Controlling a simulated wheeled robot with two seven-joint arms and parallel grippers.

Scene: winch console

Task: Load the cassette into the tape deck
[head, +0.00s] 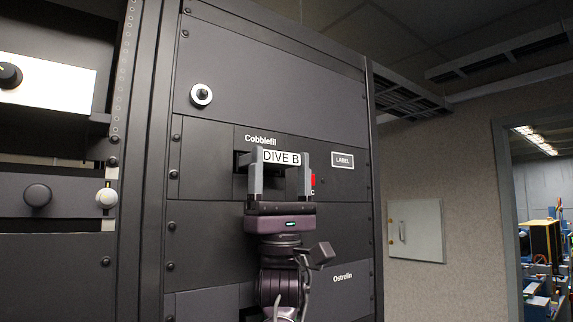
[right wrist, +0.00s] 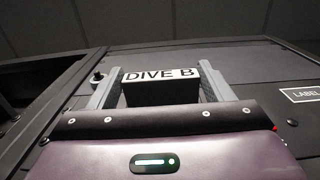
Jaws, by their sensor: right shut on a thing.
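The cassette, marked DIVE B (head: 282,157), is between the two fingers of my right gripper (head: 279,172), which is shut on it. It also shows in the right wrist view (right wrist: 160,88), its label edge facing me. The tape deck (head: 255,138), marked Cobblefil, is a panel in the dark rack. Its dark slot (head: 241,160) shows just left of and behind the cassette. The cassette is at the slot's front; how far it reaches in, I cannot tell. A red button (head: 313,180) is partly hidden by the right finger. My left gripper is not in view.
The rack (head: 270,60) has a round white-rimmed knob or lock (head: 201,95) above and a LABEL plate (head: 343,160) at right. Left are a black knob (head: 38,195) and a white knob (head: 106,198). A wall cabinet (head: 415,229) and a doorway stand at the right.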

